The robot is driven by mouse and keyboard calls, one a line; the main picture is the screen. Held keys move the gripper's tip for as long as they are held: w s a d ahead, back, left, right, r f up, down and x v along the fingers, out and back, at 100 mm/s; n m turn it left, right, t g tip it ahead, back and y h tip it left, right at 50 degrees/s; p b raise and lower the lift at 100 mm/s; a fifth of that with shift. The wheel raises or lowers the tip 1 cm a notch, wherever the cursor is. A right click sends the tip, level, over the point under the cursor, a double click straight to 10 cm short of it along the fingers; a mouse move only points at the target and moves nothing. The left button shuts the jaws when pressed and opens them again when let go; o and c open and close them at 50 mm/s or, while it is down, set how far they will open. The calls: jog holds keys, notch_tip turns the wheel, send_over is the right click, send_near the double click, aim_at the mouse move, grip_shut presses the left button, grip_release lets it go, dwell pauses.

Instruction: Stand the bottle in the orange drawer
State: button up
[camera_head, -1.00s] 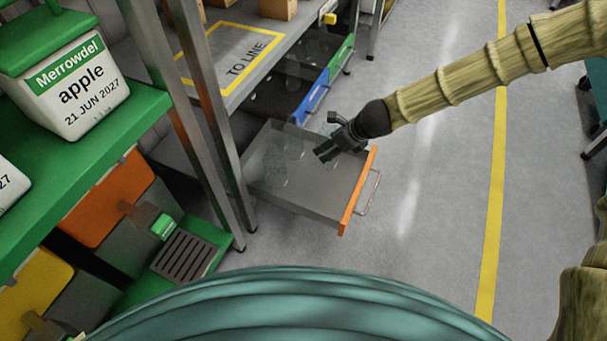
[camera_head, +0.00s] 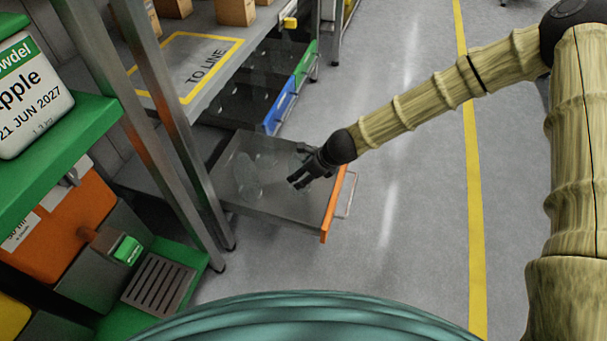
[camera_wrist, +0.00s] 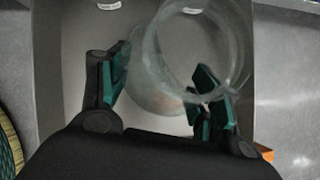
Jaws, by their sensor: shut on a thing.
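The orange drawer (camera_head: 329,215) is pulled out, with a grey tray floor and an orange front. My gripper (camera_head: 297,181) is over its front half, near the orange front. In the wrist view my gripper (camera_wrist: 155,90) is shut on a clear see-through bottle (camera_wrist: 152,72), whose round outline shows between and beyond the fingers. The bottle is very faint in the head view behind my gripper. I cannot tell whether its base touches the drawer floor.
Other clear containers (camera_head: 246,181) stand in the drawer, left of my gripper. A metal rack post (camera_head: 175,115) stands at the left. The floor to the right is clear.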

jog(key=o, duration=1)
jog(key=shift+r, duration=0.3)
jog(key=p+v, duration=0.5)
jog(key=v, duration=0.6)
jog(key=shift+s+d+r, duration=0.15)
jog(key=shift+d+r, duration=0.1)
